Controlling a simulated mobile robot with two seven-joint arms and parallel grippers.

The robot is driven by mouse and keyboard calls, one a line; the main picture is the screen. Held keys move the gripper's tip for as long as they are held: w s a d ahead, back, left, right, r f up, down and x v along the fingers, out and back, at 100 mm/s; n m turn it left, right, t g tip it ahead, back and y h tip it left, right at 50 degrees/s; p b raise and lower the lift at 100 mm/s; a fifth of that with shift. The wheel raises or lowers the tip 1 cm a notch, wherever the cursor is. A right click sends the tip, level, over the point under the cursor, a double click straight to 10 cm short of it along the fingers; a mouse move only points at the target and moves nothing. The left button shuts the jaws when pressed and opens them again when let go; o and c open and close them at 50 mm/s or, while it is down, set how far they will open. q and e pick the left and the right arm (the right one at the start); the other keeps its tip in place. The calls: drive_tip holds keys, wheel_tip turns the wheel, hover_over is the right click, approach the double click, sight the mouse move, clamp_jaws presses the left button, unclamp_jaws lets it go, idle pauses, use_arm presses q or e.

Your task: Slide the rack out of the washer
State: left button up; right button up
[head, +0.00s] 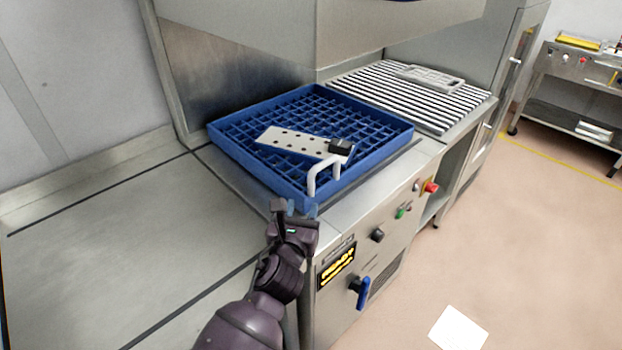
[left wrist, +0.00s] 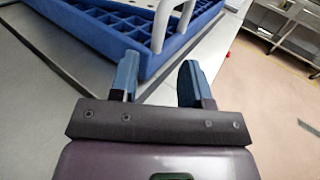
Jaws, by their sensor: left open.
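The blue rack (head: 232,147) sits in the open washer on its steel bed, with a grid floor. A pale perforated plate (head: 290,141) with a black block (head: 340,147) lies in it. A white handle (head: 323,175) stands up at the rack's near corner. In the left wrist view the rack (left wrist: 75,35) and the handle (left wrist: 160,22) show just beyond the fingertips. My left gripper (head: 296,208) is at the near corner, just short of the handle; its blue fingers (left wrist: 158,82) are apart with nothing between them. My right gripper is not in view.
The washer hood (head: 245,35) hangs above the rack. A steel counter (head: 120,250) on the left is clear. A slatted surface (head: 410,92) with a grey tray (head: 433,78) lies beyond. Controls and a blue lever (head: 361,292) are on the front panel.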

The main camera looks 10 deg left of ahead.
sight(310, 185)
use_arm(q)
drive_tip(key=w, duration=0.9)
drive_tip(key=shift+w, duration=0.4)
drive_tip(key=shift+c, duration=0.3)
clamp_jaws()
